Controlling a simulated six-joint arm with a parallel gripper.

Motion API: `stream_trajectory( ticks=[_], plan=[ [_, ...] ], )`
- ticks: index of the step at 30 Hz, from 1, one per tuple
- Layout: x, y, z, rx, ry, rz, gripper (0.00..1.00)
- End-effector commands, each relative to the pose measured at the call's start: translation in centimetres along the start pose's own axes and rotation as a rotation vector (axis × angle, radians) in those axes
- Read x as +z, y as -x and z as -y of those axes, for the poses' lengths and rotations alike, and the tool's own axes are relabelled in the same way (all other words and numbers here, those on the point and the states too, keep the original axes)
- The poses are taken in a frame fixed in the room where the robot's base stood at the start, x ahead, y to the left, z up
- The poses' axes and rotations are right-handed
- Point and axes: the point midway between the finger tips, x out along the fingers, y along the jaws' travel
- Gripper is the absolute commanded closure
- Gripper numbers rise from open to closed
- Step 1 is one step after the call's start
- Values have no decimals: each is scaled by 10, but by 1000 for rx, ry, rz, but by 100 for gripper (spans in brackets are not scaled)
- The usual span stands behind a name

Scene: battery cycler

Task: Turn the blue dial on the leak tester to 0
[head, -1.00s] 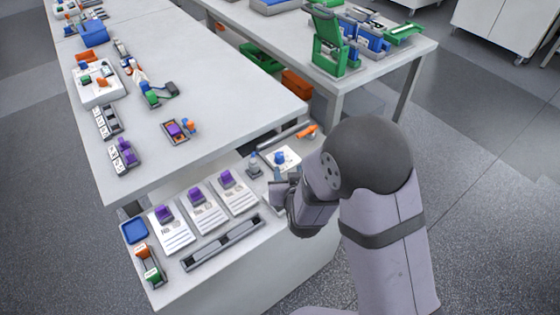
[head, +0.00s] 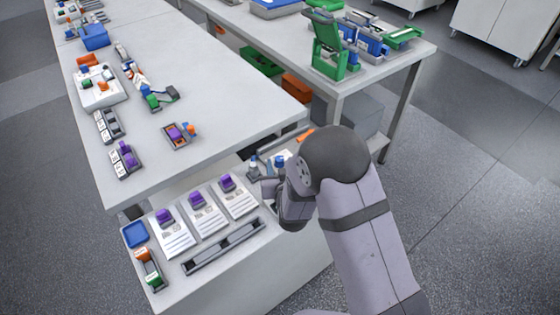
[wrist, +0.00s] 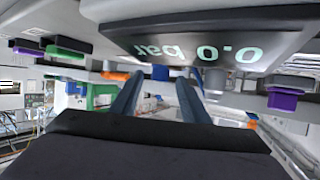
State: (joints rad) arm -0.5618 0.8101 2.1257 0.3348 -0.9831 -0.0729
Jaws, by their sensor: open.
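A small blue knob (head: 281,156) on a white unit shows in the head view, just beyond my gripper at the right end of the lower bench; I take it for the blue dial. My arm covers most of that unit, and the dial's pointer and marks cannot be read. My gripper (head: 267,186) is low over the bench, on the near side of the knob. In the wrist view, my gripper (wrist: 158,95) has its two fingers apart with nothing between them. A dark display (wrist: 200,45) on a light housing reads "0.0 bar" upside down, above the fingers.
White cards with purple blocks (head: 196,199) and a long grey rail (head: 224,246) lie further left. The raised grey table (head: 200,110) borders the lower bench behind.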

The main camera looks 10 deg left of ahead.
Motion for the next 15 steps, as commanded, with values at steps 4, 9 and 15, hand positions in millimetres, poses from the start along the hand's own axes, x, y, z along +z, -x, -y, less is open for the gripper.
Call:
stream_trajectory(
  ticks=[4, 9, 15],
  plan=[
    [0, -12, 0, 0, 0, 1, 58],
    [0, -17, 0, -1, 0, 1, 58],
    [0, -18, 0, -1, 0, 1, 58]
  ],
)
